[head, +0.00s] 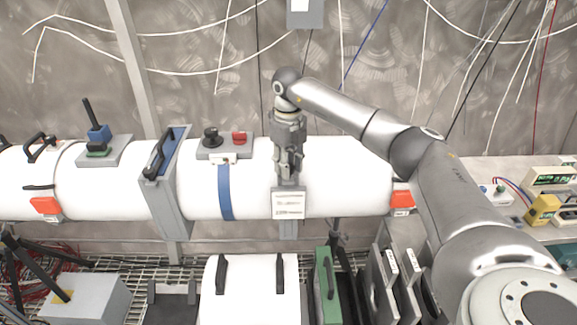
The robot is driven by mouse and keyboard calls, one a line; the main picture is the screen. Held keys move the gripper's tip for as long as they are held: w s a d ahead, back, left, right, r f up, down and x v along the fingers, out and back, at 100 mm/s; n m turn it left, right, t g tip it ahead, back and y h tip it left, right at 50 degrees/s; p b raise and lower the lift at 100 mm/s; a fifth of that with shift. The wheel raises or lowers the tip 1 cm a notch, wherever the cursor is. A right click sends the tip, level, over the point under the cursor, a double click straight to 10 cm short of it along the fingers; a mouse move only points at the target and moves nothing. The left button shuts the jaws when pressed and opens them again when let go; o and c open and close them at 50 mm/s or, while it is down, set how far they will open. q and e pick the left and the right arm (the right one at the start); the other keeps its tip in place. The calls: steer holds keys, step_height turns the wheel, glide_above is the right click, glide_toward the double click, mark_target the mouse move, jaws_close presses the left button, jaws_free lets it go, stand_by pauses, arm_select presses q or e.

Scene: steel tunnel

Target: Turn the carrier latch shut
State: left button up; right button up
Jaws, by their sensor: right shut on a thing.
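A long white beamline pipe (345,178) runs across the view. On it, in the middle, sits a grey plate with a white label (288,204). My right gripper (289,176) points down in front of the pipe, just above this plate. Its fingers are shut on a small part there, which looks like the carrier latch; the fingers hide most of it, so I cannot tell its angle. My left gripper is not in view.
Left of my right gripper, a grey block carries a black knob (211,137) and a red part (239,138). A blue band (225,192) circles the pipe. A grey flange (168,184) stands further left. Below are a white cylinder (250,290) and a green panel (326,286).

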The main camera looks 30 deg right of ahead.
steer(key=m, duration=0.5)
steer(key=shift+w+r+b, duration=0.15)
steer(key=shift+r+b, duration=0.1)
steer(key=shift+b, duration=0.05)
stand_by(0.4)
steer(key=o, duration=0.8)
steer(key=shift+c, duration=0.2)
steer(key=shift+o, duration=1.2)
steer(key=shift+f, duration=0.1)
step_height(320, 180, up, 12)
